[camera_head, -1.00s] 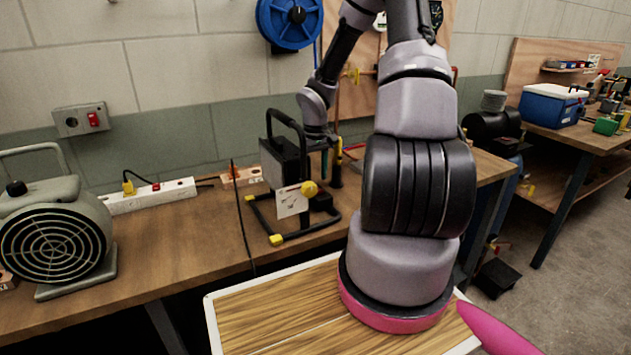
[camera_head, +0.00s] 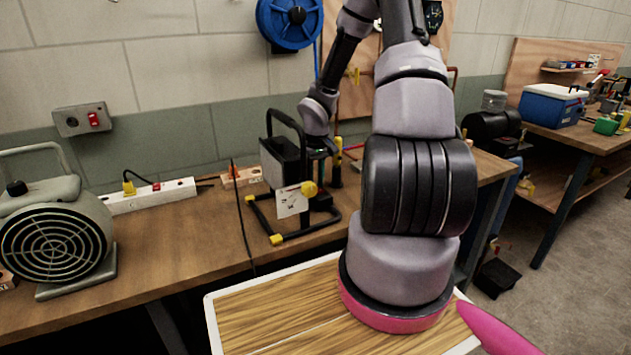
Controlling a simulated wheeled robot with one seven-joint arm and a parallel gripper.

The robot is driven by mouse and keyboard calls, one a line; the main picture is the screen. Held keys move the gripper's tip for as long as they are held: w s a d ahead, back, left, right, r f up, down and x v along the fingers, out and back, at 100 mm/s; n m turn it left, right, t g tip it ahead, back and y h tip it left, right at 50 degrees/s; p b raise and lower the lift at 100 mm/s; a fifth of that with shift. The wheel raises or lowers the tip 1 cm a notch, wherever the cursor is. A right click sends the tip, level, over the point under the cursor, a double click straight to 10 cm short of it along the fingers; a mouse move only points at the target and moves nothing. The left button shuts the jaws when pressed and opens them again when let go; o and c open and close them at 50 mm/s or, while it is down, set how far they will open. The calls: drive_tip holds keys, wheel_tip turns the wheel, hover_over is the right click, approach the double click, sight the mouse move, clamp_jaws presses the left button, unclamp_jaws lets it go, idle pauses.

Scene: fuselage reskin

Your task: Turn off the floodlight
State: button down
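The floodlight (camera_head: 281,163) is a dark boxy lamp on a black tubular stand with yellow feet. It stands upright on the wooden workbench (camera_head: 190,246), left of my arm. A white tag and a yellow knob show on its near side. My gripper (camera_head: 321,153) points down close against the right side of the floodlight's housing. Its fingers are small, dark and partly hidden, so I cannot tell if they are open or touching the lamp. The floodlight's switch cannot be made out.
A grey-green blower (camera_head: 52,235) stands at the left of the bench. A white power strip (camera_head: 152,195) with a yellow plug lies behind it. A wall box with a red switch (camera_head: 93,119) is above. A blue hose reel (camera_head: 290,22) hangs on the wall. Bare bench lies front left.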

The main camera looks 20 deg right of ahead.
sight(321, 194)
drive_tip(key=shift+s+t, duration=0.35)
drive_tip(key=shift+t, duration=0.65)
drive_tip(key=shift+r+t, duration=0.1)
drive_tip(key=shift+t, duration=0.2)
drive_tip(key=c, duration=0.6)
unclamp_jaws()
drive_tip(key=shift+c, duration=0.2)
drive_tip(key=v, duration=1)
drive_tip(key=shift+d+r, duration=0.15)
drive_tip(key=shift+r, duration=0.2)
